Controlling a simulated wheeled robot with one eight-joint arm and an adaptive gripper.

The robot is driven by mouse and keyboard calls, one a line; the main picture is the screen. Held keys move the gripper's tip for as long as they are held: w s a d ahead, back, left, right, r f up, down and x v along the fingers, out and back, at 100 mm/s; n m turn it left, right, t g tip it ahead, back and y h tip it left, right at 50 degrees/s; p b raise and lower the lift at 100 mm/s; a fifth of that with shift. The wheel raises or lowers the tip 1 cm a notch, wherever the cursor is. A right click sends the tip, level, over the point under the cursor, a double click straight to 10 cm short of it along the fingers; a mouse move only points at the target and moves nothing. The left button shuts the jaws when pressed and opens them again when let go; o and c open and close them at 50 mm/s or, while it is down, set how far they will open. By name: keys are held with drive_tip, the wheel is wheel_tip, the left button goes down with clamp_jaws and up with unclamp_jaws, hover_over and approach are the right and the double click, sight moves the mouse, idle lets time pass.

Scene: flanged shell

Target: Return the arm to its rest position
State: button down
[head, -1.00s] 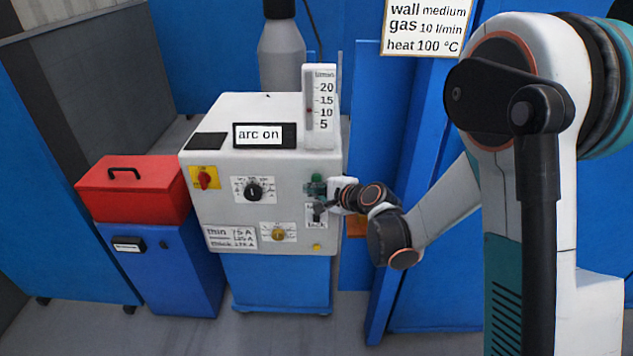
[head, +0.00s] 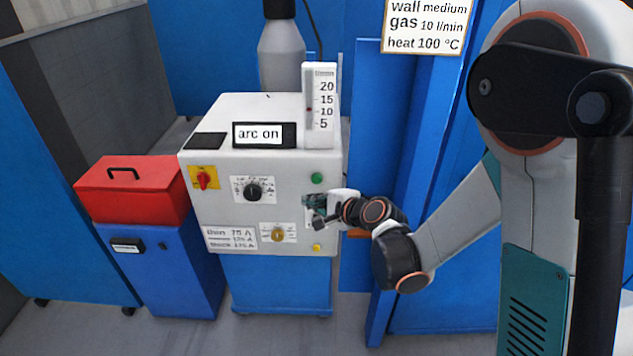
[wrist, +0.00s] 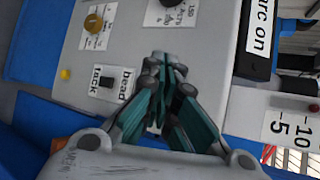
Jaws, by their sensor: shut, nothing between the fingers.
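My gripper (head: 314,208) is shut and empty in front of the right side of the white welding machine's front panel (head: 220,175). In the wrist view its teal fingers (wrist: 165,105) are together with nothing between them. The green button (head: 317,179) shows just above the gripper in the head view. The tack/bead switch (wrist: 107,82) shows in the wrist view beside the fingers; in the head view the gripper hides it. The display (head: 264,134) reads "arc on". I cannot tell whether the fingers touch the panel.
A red toolbox (head: 135,188) sits on a blue cabinet (head: 165,262) left of the machine. A gas flow gauge (head: 319,108) stands on the machine's right top. A blue post (head: 375,130) rises close behind my wrist. A sign (head: 425,27) hangs above. The floor in front is clear.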

idle(0.4)
drive_tip(key=w+d+r+m+t, duration=0.1)
drive_tip(key=d+r+m+t, duration=0.2)
drive_tip(key=r+m, duration=0.4)
drive_tip(key=d+r+m+t, duration=0.2)
drive_tip(key=r+m, duration=0.3)
drive_tip(key=r, duration=0.4)
drive_tip(key=s+d+r+m+t+h, duration=0.35)
drive_tip(key=d+r+m+h, duration=0.45)
drive_tip(key=d+m, duration=0.65)
drive_tip(key=s+d+f+m+g+h, duration=0.25)
drive_tip(key=s+m, duration=0.25)
drive_tip(key=m, duration=0.4)
drive_tip(key=s+d+f+m+g+h, duration=0.1)
drive_tip(key=s+d+m+g, duration=0.3)
drive_tip(key=m, duration=0.6)
drive_tip(key=s+a+f+m+g+y, duration=0.1)
drive_tip(key=s+a+f+m+g, duration=0.1)
drive_tip(key=s+m, duration=0.4)
drive_tip(key=s+a+f+m+g+y, duration=0.2)
drive_tip(key=s+f+m, duration=0.4)
drive_tip(key=s, duration=0.5)
drive_tip(key=shift+s+a+f+g, duration=0.2)
drive_tip(key=shift+a+f+g, duration=0.4)
drive_tip(key=shift+a+f, duration=0.35)
